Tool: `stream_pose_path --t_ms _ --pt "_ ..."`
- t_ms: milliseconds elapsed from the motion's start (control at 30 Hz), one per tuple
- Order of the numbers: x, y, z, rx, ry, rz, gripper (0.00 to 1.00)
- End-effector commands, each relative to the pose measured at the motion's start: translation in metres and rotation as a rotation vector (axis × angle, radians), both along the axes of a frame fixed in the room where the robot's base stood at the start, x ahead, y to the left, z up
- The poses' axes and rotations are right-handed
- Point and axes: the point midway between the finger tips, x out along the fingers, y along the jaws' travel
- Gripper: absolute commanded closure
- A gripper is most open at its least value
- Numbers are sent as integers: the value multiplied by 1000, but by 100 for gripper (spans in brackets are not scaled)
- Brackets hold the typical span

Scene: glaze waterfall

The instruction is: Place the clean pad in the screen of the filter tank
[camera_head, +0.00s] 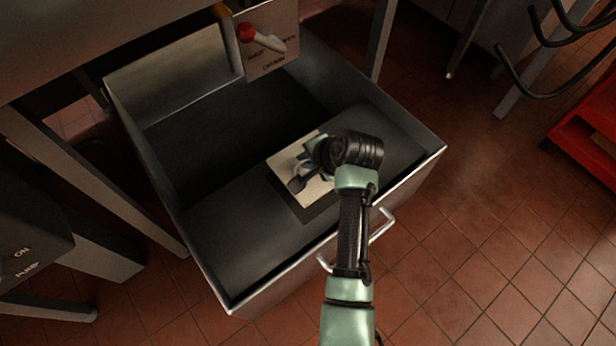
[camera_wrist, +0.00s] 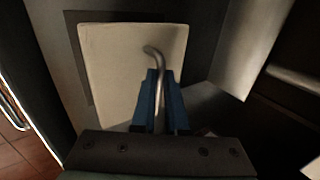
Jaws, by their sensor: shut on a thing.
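The clean pad (camera_head: 284,169) is a flat cream rectangle over the near part of the open grey filter tank (camera_head: 278,290) in the head view. It fills much of the upper wrist view (camera_wrist: 112,65). My gripper (camera_head: 304,165) is over the pad. In the wrist view, its blue fingers (camera_wrist: 160,82) are shut on a bent metal handle (camera_wrist: 154,52) at the pad. A dark rectangle (camera_head: 319,208), perhaps the screen's opening, shows beside the pad and along its top and left edges in the wrist view (camera_wrist: 78,50). I cannot tell whether the pad touches it.
A lever with a red knob (camera_head: 246,33) stands on a labelled plate (camera_head: 272,66) at the tank's back. A pull handle (camera_head: 381,226) is on the tank's front. Table legs flank the tank. A control box (camera_head: 30,235) is at left, a red cabinet (camera_head: 590,130) at right.

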Motion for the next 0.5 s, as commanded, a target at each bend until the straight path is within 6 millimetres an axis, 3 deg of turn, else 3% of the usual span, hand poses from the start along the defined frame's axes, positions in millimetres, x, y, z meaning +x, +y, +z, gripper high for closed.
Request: stream_pose_path --t_ms 33,167,400,500 --pt "0 0 -13 0 0 0 100" --pt "0 0 -23 0 -1 1 100" --pt "0 0 -62 0 0 1 100" --pt "0 -1 -66 0 -1 2 100"
